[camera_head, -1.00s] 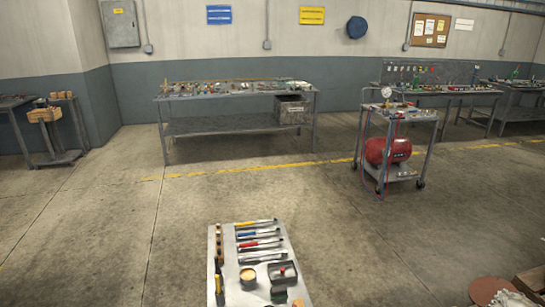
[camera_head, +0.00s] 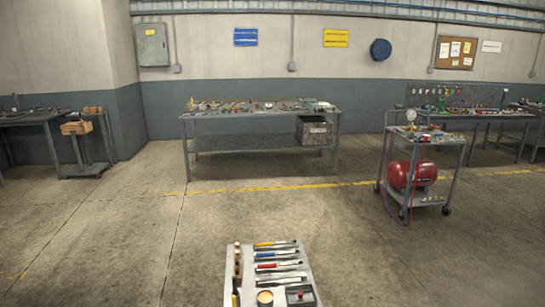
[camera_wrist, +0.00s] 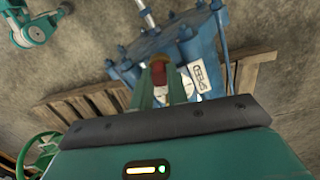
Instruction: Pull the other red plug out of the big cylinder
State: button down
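In the wrist view a big blue cylinder (camera_wrist: 205,50) with bolted flanges and a white label reading FEED lies beyond my gripper (camera_wrist: 160,78). A small red plug (camera_wrist: 158,73) sits between my two narrow green fingertips, which appear closed against its sides. A brass-brown part shows at the plug's far end. I cannot tell whether that end is in the cylinder or in front of it. Another bit of red shows by the right finger, too small to make out. In the head view neither my gripper nor the cylinder shows.
Wooden pallet slats (camera_wrist: 95,100) lie beside the cylinder, with a green handwheel (camera_wrist: 38,150) at lower left. In the head view a grey tool board (camera_head: 305,248) is close ahead, a cart with a red tank (camera_head: 447,150) stands right, and a workbench (camera_head: 260,115) is behind. Open floor lies between.

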jog(key=shift+r, duration=0.15)
jog(key=shift+w+d+r, duration=0.1)
jog(key=shift+r, duration=1.35)
jog(key=shift+d+r, duration=0.1)
jog(key=shift+r, duration=1.3)
